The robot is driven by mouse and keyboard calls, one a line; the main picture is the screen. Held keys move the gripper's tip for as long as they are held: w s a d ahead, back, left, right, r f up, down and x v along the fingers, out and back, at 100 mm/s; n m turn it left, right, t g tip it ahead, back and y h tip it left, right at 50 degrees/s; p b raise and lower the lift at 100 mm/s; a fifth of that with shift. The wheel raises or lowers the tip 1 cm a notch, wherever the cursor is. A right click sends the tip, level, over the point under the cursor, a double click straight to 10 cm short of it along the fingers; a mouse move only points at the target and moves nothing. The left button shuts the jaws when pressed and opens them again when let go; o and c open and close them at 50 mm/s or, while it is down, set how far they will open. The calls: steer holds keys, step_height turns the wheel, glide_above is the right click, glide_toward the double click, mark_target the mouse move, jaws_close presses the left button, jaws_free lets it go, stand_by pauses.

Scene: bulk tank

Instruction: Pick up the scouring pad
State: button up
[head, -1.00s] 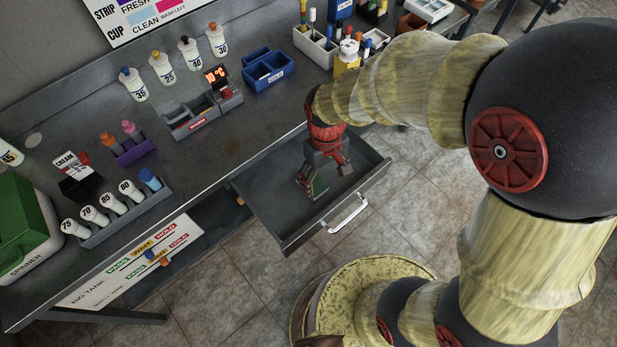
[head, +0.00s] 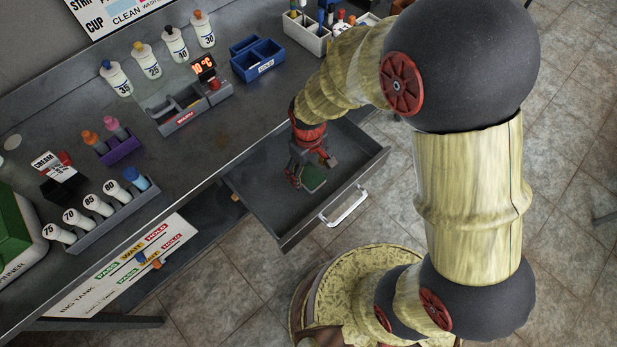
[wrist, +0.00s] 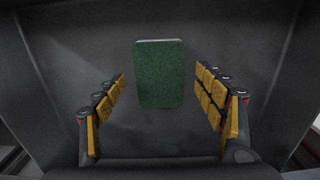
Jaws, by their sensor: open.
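The scouring pad (wrist: 160,75) is a green rounded rectangle lying flat in the open grey drawer (head: 278,218). In the head view the pad (head: 313,179) shows just beside my fingers, partly hidden by them. My gripper (head: 305,172) is inside the drawer, pointing down. In the wrist view my gripper (wrist: 160,100) is open, with yellow-padded fingers wide apart to the left and right of the pad. There is a gap on both sides, and nothing is held. The pad sits between the fingers and extends further up the picture.
The drawer's front wall has a pale handle (head: 345,205). The grey bench (head: 215,150) above holds a blue bin (head: 257,60), a grey divided tray (head: 188,108), a purple holder (head: 118,148) and several numbered bottles. The drawer floor around the pad is clear.

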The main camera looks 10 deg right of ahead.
steer(key=shift+f, duration=0.45)
steer(key=shift+r, duration=0.1)
steer(key=shift+c, duration=0.9)
steer(key=c, duration=0.7)
steer(key=shift+o, duration=0.2)
steer(key=shift+r, duration=0.15)
